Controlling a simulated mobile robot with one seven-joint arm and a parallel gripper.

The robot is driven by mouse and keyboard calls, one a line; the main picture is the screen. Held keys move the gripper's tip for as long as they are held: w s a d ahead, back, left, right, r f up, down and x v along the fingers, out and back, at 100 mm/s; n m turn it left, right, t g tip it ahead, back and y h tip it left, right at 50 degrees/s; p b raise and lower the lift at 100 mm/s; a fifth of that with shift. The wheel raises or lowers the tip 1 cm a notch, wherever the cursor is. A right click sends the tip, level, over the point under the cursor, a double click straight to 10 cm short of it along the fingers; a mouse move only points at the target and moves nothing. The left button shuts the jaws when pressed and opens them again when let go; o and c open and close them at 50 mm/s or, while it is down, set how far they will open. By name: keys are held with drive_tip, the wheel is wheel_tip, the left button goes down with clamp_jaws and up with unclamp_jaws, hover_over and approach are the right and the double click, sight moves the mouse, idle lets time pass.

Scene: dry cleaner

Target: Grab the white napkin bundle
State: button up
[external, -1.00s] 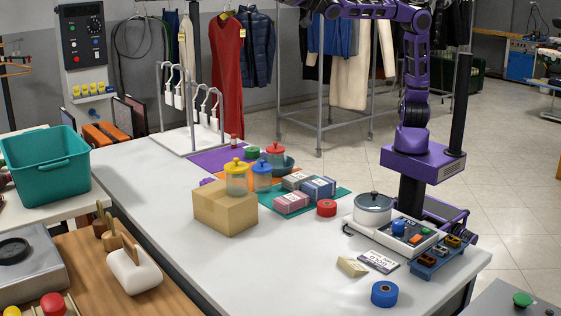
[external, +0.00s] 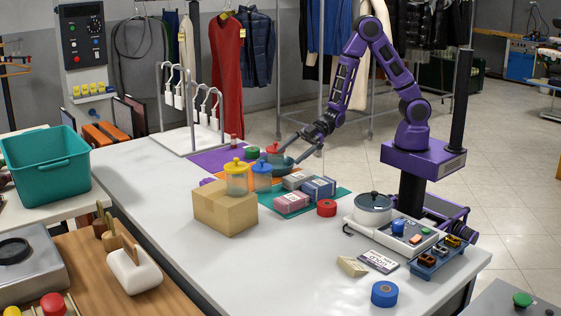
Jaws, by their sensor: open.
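A small bundle with a pale top (external: 298,179), likely the white napkin bundle, lies at the back of a teal mat (external: 345,191) on the long white table. A pink bundle (external: 291,203) lies in front of it and a blue bundle (external: 319,187) to its right. My gripper (external: 292,155) is open and empty, above the far side of the table. It is just behind and above the bundles, close to the jars. I cannot tell its exact distance from the pale bundle.
Jars with yellow (external: 237,177), blue (external: 262,175) and red lids stand left of the bundles, near a cardboard box (external: 225,208). A red tape roll (external: 326,208) and a scale with a pot (external: 373,211) are to the right. The table's front middle is clear.

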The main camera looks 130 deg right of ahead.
drive_tip(key=m+p, duration=0.2)
approach(301, 175)
drive_tip(key=w, duration=0.1)
drive_tip(key=w+f, duration=0.1)
drive_tip(key=w, duration=0.1)
drive_tip(key=shift+w+d+f+y, duration=0.2)
drive_tip(key=shift+f+y, duration=0.05)
drive_tip(key=shift+y, duration=0.05)
drive_tip(key=shift+w+f+b, duration=0.1)
drive_tip(key=shift+f+b, duration=0.1)
drive_tip(key=shift+b, duration=0.25)
drive_tip(key=shift+w+f+b, duration=0.3)
drive_tip(key=shift+w+b, duration=0.2)
drive_tip(key=shift+b, duration=0.05)
drive_tip(key=x, duration=0.6)
drive_tip(key=shift+w+r+b, duration=0.15)
drive_tip(key=shift+r+b, duration=0.1)
drive_tip(key=shift+b, duration=0.15)
drive_tip(key=c, duration=1.3)
